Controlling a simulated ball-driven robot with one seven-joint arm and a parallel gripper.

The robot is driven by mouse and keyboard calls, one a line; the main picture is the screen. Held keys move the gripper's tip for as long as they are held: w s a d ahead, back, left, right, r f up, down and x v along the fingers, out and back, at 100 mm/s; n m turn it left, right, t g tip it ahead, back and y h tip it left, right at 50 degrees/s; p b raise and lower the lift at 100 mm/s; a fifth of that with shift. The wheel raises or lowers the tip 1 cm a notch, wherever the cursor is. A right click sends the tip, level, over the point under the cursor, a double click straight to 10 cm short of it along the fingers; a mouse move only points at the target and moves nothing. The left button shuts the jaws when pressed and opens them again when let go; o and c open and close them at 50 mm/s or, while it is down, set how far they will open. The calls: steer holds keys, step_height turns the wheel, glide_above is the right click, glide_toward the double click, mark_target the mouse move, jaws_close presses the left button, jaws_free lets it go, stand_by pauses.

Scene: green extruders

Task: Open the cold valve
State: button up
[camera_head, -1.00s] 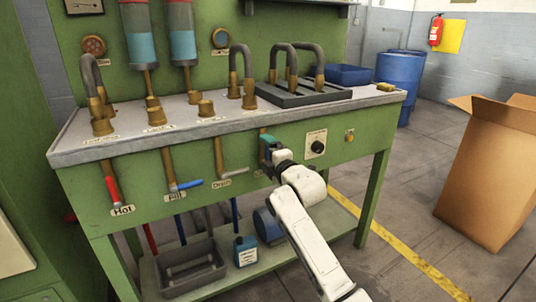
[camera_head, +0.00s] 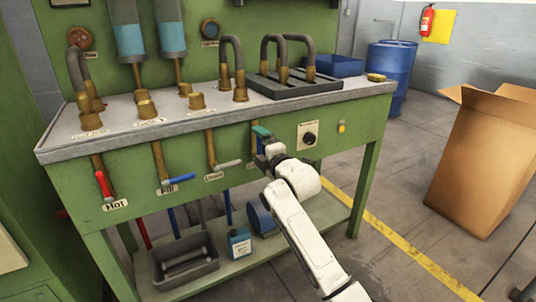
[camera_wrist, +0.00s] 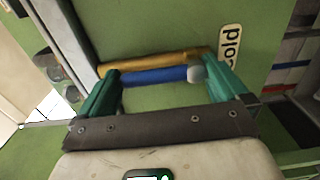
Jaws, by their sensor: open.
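The cold valve's blue handle (camera_wrist: 155,75) shows in the wrist view, lying close alongside its brass pipe (camera_wrist: 160,62). The "Cold" label (camera_wrist: 230,46) is on the green panel at the handle's right end. My gripper (camera_wrist: 160,80) is open, with one green finger near each end of the handle. I cannot tell whether either finger touches it. In the head view my gripper (camera_head: 263,138) is at the bench's front panel, right of the drain valve, and hides most of the cold valve.
The hot valve (camera_head: 103,184), fill valve (camera_head: 178,179) and drain valve (camera_head: 226,164) hang in a row to the left. A black knob (camera_head: 310,139) is close on the right. A grey bin (camera_head: 184,264) and a blue can (camera_head: 239,243) stand on the lower shelf.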

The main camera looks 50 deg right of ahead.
steer(key=p+v, duration=0.1)
steer(key=v, duration=0.9)
steer(key=shift+w, duration=0.1)
steer(key=s+a+f+m+g+y, duration=0.2)
steer(key=s+a+f+m+g, duration=0.25)
steer(key=a+f, duration=0.45)
steer(key=s+a+f+m+g+y, duration=0.3)
steer(key=s+a+f, duration=0.2)
steer(key=a+f, duration=0.4)
steer(key=s+a+f+m+g, duration=0.2)
steer(key=s+f+m+g, duration=0.25)
steer(key=s, duration=0.75)
steer(key=s+a+f+m+g, duration=0.25)
steer(key=s+f+g, duration=0.2)
steer(key=s, duration=0.85)
step_height(320, 180, up, 21)
steer(key=w+p, duration=0.1)
steer(key=p, duration=2)
steer(key=shift+d+p, duration=0.25)
steer(key=shift+p, duration=0.1)
